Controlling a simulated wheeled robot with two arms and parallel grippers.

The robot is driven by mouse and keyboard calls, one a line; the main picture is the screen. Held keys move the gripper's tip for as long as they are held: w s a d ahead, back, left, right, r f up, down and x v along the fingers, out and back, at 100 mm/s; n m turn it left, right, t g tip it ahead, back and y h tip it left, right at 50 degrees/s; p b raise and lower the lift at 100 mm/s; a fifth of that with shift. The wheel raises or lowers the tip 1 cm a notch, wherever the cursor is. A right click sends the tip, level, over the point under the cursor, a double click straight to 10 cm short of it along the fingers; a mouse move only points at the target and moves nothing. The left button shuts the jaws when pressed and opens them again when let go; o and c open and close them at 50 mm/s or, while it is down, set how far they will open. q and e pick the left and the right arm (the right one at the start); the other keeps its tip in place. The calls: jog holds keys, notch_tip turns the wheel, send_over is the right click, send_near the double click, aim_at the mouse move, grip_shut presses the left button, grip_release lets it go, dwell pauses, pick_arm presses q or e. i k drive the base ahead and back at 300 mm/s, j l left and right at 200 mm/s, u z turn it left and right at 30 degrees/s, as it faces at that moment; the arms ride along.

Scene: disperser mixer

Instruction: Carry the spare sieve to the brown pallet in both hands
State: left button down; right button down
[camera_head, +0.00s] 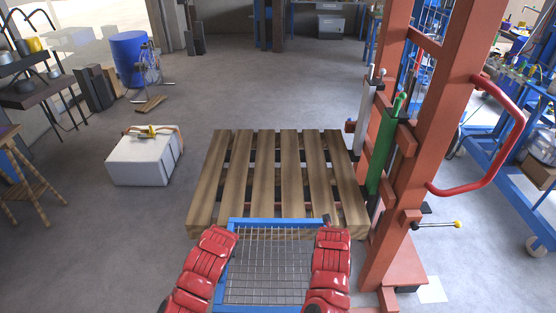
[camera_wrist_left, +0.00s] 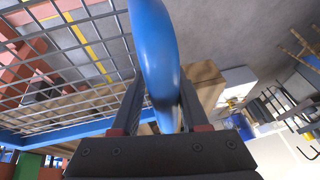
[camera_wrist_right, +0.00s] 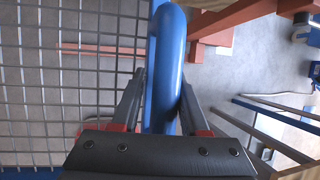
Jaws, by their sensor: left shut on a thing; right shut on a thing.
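The sieve (camera_head: 268,268) is a wire grid in a blue frame, held in front of me at the bottom middle of the head view. Its far edge overlaps the near edge of the brown wooden pallet (camera_head: 262,180) in the picture. My left gripper (camera_wrist_left: 165,110) is shut on a blue handle at the sieve's left side. My right gripper (camera_wrist_right: 163,110) is shut on the blue handle at its right side. In the head view my red arms cover both grippers and much of the frame's sides. The pallet's slatted top is bare.
A red-orange steel frame (camera_head: 440,130) with a green cylinder (camera_head: 380,150) stands close along the pallet's right side. A white box (camera_head: 143,160) is on the floor to the left. A blue drum (camera_head: 129,58) stands farther back.

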aim_at(278, 185)
jog(key=i, duration=1.4)
